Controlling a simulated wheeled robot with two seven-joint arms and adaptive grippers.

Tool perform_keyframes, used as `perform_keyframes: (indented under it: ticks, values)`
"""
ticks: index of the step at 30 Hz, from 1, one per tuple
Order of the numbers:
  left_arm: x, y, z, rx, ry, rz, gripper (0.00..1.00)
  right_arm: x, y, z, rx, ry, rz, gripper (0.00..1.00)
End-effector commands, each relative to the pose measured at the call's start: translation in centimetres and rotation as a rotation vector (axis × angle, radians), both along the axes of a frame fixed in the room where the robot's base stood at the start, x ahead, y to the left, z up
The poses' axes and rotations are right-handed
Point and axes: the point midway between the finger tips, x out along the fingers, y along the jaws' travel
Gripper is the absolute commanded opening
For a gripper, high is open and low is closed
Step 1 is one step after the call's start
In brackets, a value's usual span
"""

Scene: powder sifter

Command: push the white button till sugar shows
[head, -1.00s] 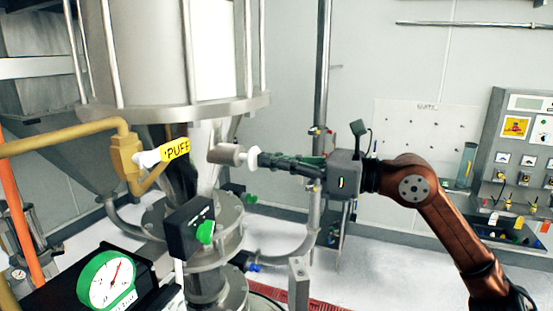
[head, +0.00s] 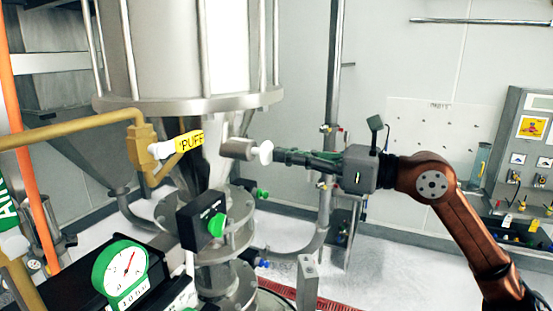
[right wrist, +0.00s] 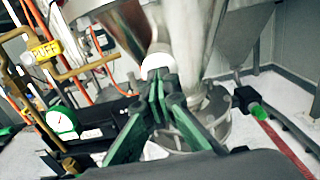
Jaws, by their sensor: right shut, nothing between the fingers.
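The white button (head: 265,152) is a round disc on the end of a short metal cylinder (head: 235,149), on the side of the steel sifter's lower part. My right gripper (head: 278,156) is shut and empty. It points left, with its dark fingertips right at the button's face; I cannot tell if they touch. In the right wrist view the white button (right wrist: 157,60) lies just beyond the closed green-and-black fingertips (right wrist: 157,80), which partly cover it. No sugar can be made out. My left gripper is not in view.
A yellow pipe valve with a PUFF tag (head: 190,143) is left of the button. Below are a black box with a green knob (head: 203,221) and a green-rimmed gauge (head: 123,271). A vertical pipe (head: 334,90) stands behind my right gripper. A control panel (head: 525,150) is far right.

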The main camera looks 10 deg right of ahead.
Motion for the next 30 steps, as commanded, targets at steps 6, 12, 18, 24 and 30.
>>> perform_keyframes:
  ticks: [6,12,18,24,30]
  values:
    - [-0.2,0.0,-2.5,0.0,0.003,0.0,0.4,-2.5,-4.3,-0.5,0.001,0.001,-0.002,0.0]
    - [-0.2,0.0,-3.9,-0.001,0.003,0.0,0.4,-4.6,-7.2,-0.4,0.0,0.001,0.005,0.0]
    - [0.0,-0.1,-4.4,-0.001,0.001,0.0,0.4,-5.6,-8.7,-0.2,0.0,0.001,0.006,0.0]
    - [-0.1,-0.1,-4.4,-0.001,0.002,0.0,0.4,-5.8,-9.0,-0.1,-0.001,0.001,0.006,0.0]
    - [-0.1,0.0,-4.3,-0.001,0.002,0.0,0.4,-5.8,-9.0,-0.1,-0.001,0.001,0.006,0.0]
